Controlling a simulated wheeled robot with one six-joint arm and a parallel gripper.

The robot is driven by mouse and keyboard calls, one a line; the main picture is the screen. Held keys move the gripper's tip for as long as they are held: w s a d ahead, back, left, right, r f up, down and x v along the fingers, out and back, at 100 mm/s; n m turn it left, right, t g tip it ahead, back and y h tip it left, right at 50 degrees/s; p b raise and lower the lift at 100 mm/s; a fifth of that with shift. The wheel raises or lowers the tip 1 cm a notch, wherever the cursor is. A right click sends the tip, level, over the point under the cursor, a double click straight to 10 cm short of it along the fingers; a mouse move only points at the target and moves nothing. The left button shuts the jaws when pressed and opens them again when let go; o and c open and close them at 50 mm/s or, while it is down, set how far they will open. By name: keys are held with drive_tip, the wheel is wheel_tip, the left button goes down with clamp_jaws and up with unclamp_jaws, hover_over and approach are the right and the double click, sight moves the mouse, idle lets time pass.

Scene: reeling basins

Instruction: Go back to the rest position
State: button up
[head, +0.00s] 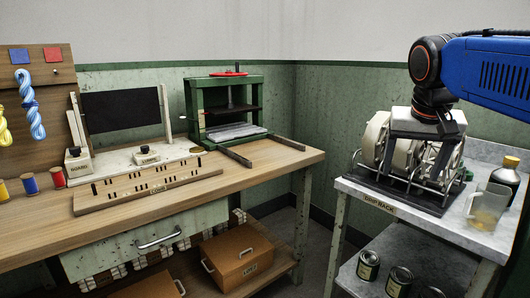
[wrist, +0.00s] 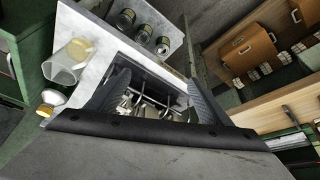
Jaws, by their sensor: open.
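My gripper (head: 418,160) hangs from my blue arm at the right of the head view, pointing down over a dark-based rack (head: 395,192) with cream round pieces and metal wire arms. Its label on the table edge reads "DRIP RACK". In the wrist view, the two dark fingers of my gripper (wrist: 158,85) stand wide apart with the rack's metal wires (wrist: 150,105) between and beyond them. I see nothing held. I cannot tell whether the fingers touch the rack.
A glass jug (head: 486,208) and dark bottle (head: 505,178) stand right of the rack on the marble table (head: 440,228). Tins (head: 368,265) sit on its lower shelf. The wooden bench (head: 235,180) at left holds a green press (head: 225,105). A floor gap separates the tables.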

drive_tip(key=s+a+f+n+y, duration=0.1)
drive_tip(key=s+a+f+n, duration=0.1)
drive_tip(key=s+f, duration=0.6)
drive_tip(key=s+a+f+n+y, duration=0.1)
drive_tip(key=s+a+f+n, duration=0.1)
drive_tip(key=s+f, duration=0.7)
wheel_tip(320, 180, down, 7)
drive_tip(key=shift+a+t, duration=0.3)
